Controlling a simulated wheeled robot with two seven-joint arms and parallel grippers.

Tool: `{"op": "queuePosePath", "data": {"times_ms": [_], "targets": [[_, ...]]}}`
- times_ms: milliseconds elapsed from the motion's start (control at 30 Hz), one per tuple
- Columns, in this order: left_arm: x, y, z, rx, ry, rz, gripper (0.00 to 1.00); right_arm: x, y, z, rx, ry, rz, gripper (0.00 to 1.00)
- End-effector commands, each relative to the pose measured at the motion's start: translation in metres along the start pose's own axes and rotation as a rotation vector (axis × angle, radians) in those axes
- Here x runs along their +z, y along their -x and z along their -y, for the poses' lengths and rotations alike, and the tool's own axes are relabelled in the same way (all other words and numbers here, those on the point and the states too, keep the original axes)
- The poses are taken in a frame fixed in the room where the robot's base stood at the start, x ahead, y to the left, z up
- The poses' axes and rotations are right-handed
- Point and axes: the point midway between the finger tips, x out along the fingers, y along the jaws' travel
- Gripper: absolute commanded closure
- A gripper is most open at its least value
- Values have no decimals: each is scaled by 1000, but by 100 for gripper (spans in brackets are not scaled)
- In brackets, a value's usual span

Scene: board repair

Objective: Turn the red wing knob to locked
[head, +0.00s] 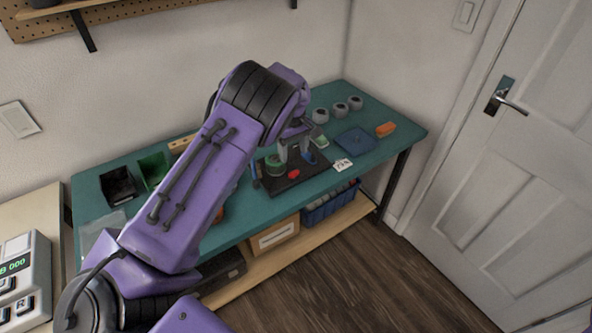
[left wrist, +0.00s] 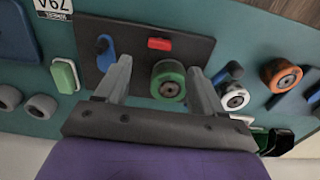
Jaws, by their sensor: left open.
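The red wing knob (head: 294,174) sits on a dark board (head: 280,187) on the teal workbench. In the left wrist view the knob (left wrist: 159,44) shows as a small red bar, lying crosswise in the picture near the board's edge. My left gripper (head: 295,155) is open above the board, with its fingers pointing down. In the left wrist view its fingertips (left wrist: 159,65) straddle the area between the red knob and a round green part (left wrist: 168,82), and nothing is held. The knob's lock marks are too small to read. My right gripper is not in view.
A blue handle-like part (left wrist: 104,44) stands on the board beside one finger. A white 79A tag (head: 342,165), blue pad (head: 355,143), orange block (head: 386,129) and several grey rolls (head: 321,115) lie right. Black (head: 118,184) and green bins (head: 154,168) stand left.

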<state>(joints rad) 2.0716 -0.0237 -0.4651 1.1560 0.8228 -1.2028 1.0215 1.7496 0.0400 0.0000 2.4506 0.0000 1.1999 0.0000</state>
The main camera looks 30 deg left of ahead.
Motion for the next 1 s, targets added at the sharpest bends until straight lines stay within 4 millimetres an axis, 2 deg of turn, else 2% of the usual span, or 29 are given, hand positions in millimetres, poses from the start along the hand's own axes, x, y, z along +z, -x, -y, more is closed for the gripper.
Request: {"op": "queuePosePath", "data": {"times_ms": [200,400,733,900,1000], "targets": [[0,-48,2,-6,0,1,32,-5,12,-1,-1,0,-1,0],[1,-79,0,-1,-1,0,32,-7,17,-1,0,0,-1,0],[0,-86,0,0,-1,0,32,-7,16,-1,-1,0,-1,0],[0,-86,0,0,-1,0,87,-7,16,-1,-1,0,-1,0],[0,-86,0,0,-1,0,88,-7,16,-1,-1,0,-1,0]]}}
